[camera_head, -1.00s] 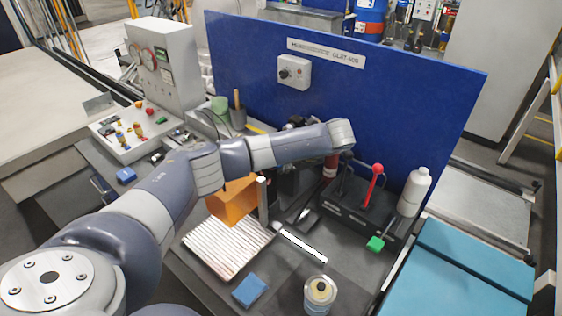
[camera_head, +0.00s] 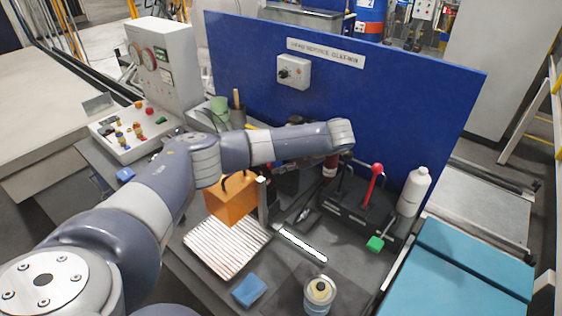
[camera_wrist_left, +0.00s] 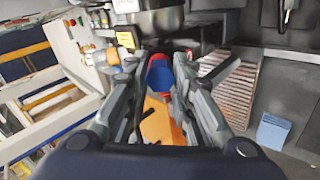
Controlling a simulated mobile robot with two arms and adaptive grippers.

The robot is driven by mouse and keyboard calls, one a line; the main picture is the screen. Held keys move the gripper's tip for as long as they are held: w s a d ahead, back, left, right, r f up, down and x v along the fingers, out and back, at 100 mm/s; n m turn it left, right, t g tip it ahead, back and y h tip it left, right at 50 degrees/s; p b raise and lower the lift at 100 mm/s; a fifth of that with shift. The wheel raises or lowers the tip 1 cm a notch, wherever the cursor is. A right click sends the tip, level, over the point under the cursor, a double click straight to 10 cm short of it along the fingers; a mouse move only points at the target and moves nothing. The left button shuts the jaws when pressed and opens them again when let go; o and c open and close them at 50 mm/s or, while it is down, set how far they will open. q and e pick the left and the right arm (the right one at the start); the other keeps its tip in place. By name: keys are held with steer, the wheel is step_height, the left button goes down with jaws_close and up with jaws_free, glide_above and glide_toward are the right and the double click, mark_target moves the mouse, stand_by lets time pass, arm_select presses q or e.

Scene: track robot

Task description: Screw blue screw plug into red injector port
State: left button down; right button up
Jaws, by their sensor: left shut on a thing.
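In the left wrist view, my left gripper (camera_wrist_left: 158,72) has its fingers closed in on a blue screw plug (camera_wrist_left: 159,74). Red material, apparently the red injector port (camera_wrist_left: 179,68), shows around the plug's edges. Whether the plug sits in the port, or only lines up with it, I cannot tell. An orange block (camera_wrist_left: 160,125) lies just beyond and below it; it also shows in the head view (camera_head: 231,203). In the head view my left forearm crosses above the bench, and the gripper's fingers, the plug and the port are not clearly visible there. My right gripper does not show.
A ribbed tray (camera_head: 215,252) and a blue sponge (camera_head: 249,291) lie nearer on the bench. A jar (camera_head: 318,296), a black fixture with a red-knobbed lever (camera_head: 376,190), and a white bottle (camera_head: 413,190) stand at right. A blue panel (camera_head: 400,110) bounds the back.

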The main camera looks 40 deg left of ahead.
arm_select(q)
steer(key=shift+s+m, duration=0.1)
steer(key=shift+m, duration=1.1)
steer(key=shift+d+f+m, duration=0.1)
steer(key=shift+d+m, duration=0.15)
steer(key=shift+m, duration=0.15)
steer(key=shift+s+a+f+m, duration=0.1)
steer(key=shift+a+m, duration=0.05)
steer(key=shift+m, duration=0.25)
steer(key=c, duration=1.6)
jaws_free()
steer(key=shift+o, duration=1.4)
steer(key=shift+w+a, duration=0.1)
steer(key=shift+w, duration=0.1)
